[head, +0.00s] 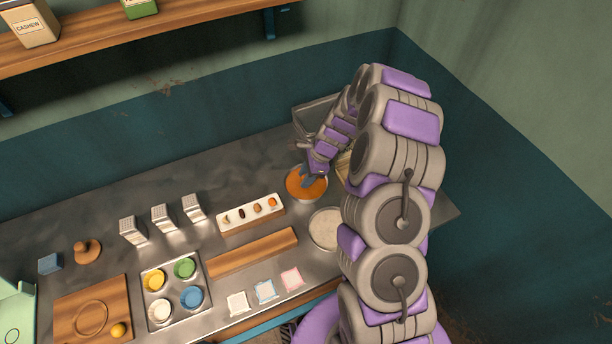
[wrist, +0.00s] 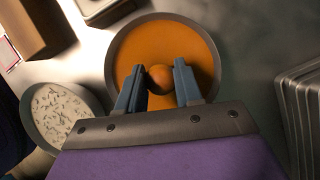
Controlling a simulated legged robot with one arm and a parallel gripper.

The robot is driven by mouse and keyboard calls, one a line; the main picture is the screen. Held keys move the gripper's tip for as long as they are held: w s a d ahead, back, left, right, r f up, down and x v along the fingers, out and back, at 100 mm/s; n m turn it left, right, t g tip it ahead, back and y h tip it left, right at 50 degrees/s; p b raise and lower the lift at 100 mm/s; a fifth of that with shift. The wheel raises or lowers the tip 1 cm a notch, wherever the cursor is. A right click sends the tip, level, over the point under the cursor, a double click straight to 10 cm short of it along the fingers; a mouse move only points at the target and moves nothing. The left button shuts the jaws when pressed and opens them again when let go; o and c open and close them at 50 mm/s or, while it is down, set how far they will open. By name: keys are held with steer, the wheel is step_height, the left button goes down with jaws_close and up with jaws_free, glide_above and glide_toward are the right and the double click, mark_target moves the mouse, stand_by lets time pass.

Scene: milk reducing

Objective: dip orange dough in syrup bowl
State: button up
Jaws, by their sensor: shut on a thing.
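The syrup bowl (head: 293,184) stands on the counter and is filled with orange-brown syrup. It also shows in the wrist view, where its rim (wrist: 113,50) surrounds the syrup. My gripper (wrist: 159,80) reaches down into the bowl and is shut on a round orange dough ball (wrist: 160,78). The ball is between the blue fingertips, over or in the syrup; I cannot tell how deep it sits. In the head view my gripper (head: 312,180) is at the bowl and the ball is hidden.
A plate of pale, speckled contents (head: 326,229) stands in front of the bowl. A white tray with several small items (head: 250,213) is to the left. A wire rack (wrist: 302,100) is close by on the right in the wrist view. A wooden board (head: 95,305) lies at far left.

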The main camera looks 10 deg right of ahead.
steer(key=shift+r+p, duration=1.1)
steer(key=shift+r, duration=0.55)
steer(key=shift+r, duration=0.1)
steer(key=shift+r+p, duration=1.65)
steer(key=shift+r, duration=0.3)
